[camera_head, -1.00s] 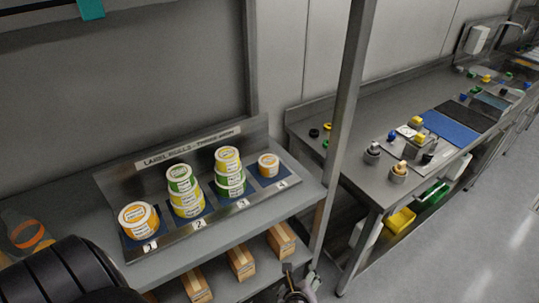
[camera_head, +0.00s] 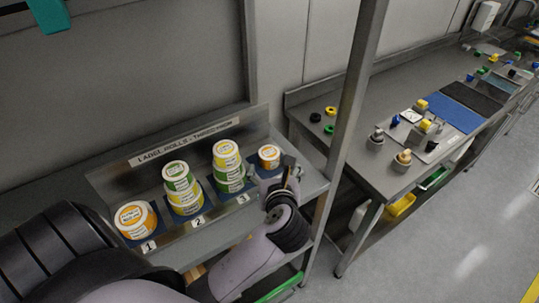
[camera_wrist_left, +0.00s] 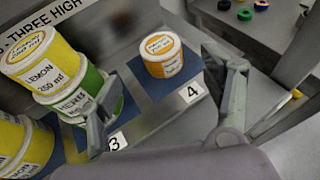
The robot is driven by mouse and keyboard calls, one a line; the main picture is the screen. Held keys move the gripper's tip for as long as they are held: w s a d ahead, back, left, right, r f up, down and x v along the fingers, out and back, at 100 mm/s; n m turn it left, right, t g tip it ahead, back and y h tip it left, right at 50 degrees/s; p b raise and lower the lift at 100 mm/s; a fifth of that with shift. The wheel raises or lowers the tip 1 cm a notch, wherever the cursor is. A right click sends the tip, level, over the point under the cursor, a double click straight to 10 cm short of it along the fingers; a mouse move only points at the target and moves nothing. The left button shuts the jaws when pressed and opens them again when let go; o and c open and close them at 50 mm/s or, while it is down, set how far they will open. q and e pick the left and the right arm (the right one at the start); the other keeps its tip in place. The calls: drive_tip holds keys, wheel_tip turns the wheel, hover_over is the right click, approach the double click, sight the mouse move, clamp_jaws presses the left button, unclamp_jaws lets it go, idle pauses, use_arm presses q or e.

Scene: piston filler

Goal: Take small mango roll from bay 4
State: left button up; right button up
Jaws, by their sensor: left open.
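The small mango roll (camera_head: 269,157), orange and white, stands upright and alone in bay 4 at the right end of the label roll rack (camera_head: 150,160). In the left wrist view the mango roll (camera_wrist_left: 162,55) sits on a blue pad behind the number 4 plate. My left gripper (camera_head: 277,176) is just in front and to the right of it, partly covering bay 4. In the left wrist view its fingers (camera_wrist_left: 170,100) are spread wide and empty, apart from the roll. My right gripper does not show.
In bay 3 a lemon roll (camera_wrist_left: 40,58) is stacked on a green roll (camera_wrist_left: 75,90), close beside my left finger. Bay 2 holds another stack, and bay 1 an orange roll (camera_head: 135,219). A metal post (camera_head: 345,120) stands right of the rack.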

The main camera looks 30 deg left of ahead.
sight(270, 158)
use_arm(q)
drive_tip(key=x, duration=0.4)
drive_tip(key=shift+w+a+f, duration=0.1)
drive_tip(key=shift+w+a+f+p, duration=0.1)
drive_tip(key=shift+w+a+p, duration=0.1)
drive_tip(key=shift+w+p, duration=0.15)
drive_tip(key=p+x, duration=0.1)
drive_tip(key=x, duration=0.2)
drive_tip(key=shift+w+a+f, duration=0.1)
drive_tip(key=shift+w+f, duration=0.05)
drive_tip(key=shift+f, duration=0.05)
drive_tip(key=shift+w+a+f, duration=0.25)
drive_tip(key=shift+w+a, duration=0.05)
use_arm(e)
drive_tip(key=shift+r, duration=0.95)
use_arm(q)
drive_tip(key=shift+d, duration=0.1)
drive_tip(key=shift+c, duration=0.3)
drive_tip(key=shift+s, duration=0.1)
drive_tip(key=shift+c, duration=1.2)
drive_tip(key=shift+r, duration=0.1)
drive_tip(key=c, duration=1.1)
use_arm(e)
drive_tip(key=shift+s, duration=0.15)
use_arm(q)
drive_tip(key=shift+o, duration=0.2)
